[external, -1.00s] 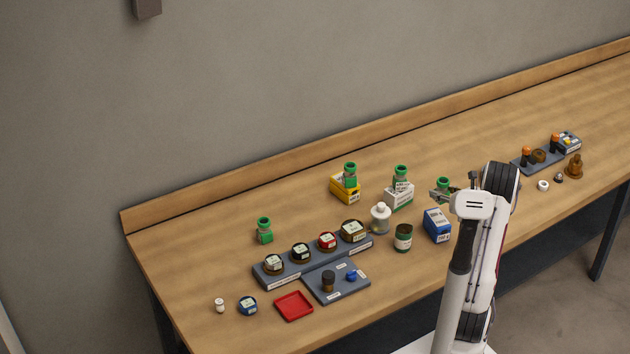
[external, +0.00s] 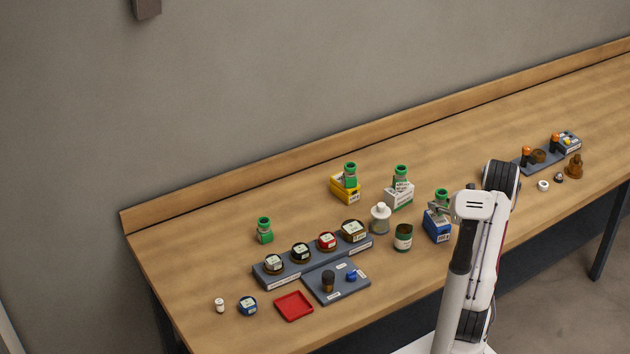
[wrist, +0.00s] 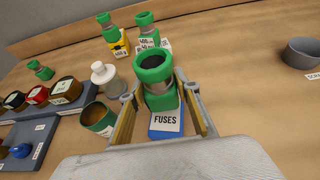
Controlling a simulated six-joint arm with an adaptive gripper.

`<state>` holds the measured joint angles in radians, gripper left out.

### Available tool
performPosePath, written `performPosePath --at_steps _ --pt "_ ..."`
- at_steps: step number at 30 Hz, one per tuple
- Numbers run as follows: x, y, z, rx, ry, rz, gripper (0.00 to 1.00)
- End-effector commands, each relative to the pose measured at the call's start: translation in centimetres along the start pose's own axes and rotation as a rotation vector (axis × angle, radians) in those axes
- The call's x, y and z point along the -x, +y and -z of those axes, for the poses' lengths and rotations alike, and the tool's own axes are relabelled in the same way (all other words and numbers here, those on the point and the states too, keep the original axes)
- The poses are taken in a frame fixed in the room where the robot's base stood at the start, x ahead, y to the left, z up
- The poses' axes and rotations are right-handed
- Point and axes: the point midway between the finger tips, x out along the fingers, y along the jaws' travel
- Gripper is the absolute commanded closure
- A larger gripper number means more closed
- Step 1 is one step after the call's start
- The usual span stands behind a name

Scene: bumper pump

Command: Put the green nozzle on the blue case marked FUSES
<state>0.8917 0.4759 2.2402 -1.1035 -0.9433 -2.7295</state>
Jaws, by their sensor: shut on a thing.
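My gripper (wrist: 162,112) is shut on a green nozzle (wrist: 155,66), one finger on each side of it. The nozzle is upright and also shows in the external view (external: 441,196), directly above the blue case (external: 437,230). In the wrist view the blue case (wrist: 165,134) shows its FUSES label below the nozzle. I cannot tell whether the nozzle's bottom touches the case top. My gripper (external: 439,208) partly hides the case top in the external view.
Other green nozzles stand on a yellow case (external: 345,190) and a white case (external: 399,195); one (external: 264,230) stands on the table. A green-labelled jar (external: 403,238) and white bottle (external: 381,217) are left of the blue case. A red tray (external: 293,306) lies front left.

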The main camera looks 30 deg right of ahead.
Motion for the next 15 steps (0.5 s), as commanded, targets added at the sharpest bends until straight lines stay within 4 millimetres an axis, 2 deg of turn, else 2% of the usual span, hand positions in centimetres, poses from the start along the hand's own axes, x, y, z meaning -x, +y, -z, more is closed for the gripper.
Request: performPosePath --at_steps 6,15 --pt "-0.7 0.0 1.7 -0.001 0.000 -0.001 0.96" --pt "-0.9 0.0 2.1 0.001 -0.001 0.000 0.96"
